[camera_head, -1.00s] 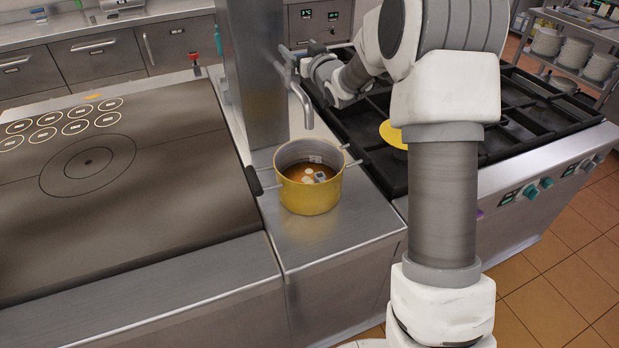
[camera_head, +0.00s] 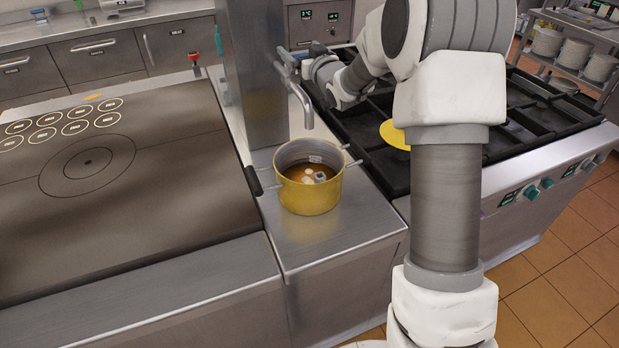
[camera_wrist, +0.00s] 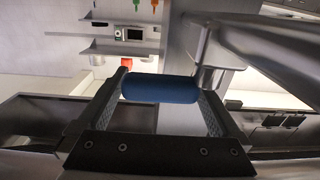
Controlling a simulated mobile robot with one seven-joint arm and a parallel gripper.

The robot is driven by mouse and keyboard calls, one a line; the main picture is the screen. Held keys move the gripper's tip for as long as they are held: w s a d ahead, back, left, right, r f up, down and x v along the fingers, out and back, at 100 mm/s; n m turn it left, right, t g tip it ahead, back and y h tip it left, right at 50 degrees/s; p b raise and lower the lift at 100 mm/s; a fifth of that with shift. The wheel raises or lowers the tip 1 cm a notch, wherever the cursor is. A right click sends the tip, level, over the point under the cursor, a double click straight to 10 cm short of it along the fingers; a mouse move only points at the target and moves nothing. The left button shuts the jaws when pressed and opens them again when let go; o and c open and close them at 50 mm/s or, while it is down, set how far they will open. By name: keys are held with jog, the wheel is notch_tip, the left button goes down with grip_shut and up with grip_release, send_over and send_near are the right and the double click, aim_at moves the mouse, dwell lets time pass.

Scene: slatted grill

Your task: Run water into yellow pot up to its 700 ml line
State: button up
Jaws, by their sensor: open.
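The yellow pot (camera_head: 312,197) stands upright on the steel counter strip, below the tap spout (camera_head: 306,108). Its inside looks amber with pale shapes at the bottom; I cannot read a water level or the 700 ml line. I see no clear stream between spout and pot. My gripper (camera_head: 308,67) is up at the tap, to the right of the steel column. In the wrist view, my gripper's fingers (camera_wrist: 163,84) stand apart on either side of a blue cylinder (camera_wrist: 150,88), seemingly the tap's handle. A grey metal tap body (camera_wrist: 211,60) is beside it.
A dark flat cooktop (camera_head: 120,190) lies left of the pot. A black-grated stove (camera_head: 535,110) lies to the right, with a yellow disc (camera_head: 393,135) on it, partly hidden by my arm. A steel column (camera_head: 255,80) stands behind the pot. Plates (camera_head: 575,55) are stacked at far right.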

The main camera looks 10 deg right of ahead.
jog(key=b+v, duration=0.4)
jog(key=v, duration=1.2)
jog(key=shift+s, duration=0.4)
dwell(0.6)
jog(key=shift+s, duration=0.1)
dwell(0.5)
jog(key=s+a+f+m+g+h, duration=0.1)
jog(key=s+g, duration=0.3)
jog(key=s, duration=0.6)
jog(key=s+a+f+g+h, duration=0.1)
jog(key=s+f+g, duration=0.2)
jog(key=s, duration=0.7)
jog(key=s+a+f+m+g+h, duration=0.1)
jog(key=s+f+g, duration=0.2)
jog(key=s, duration=0.8)
jog(key=shift+a+m+g+h, duration=0.3)
jog(key=shift+g+h, duration=0.1)
jog(key=shift+g, duration=0.6)
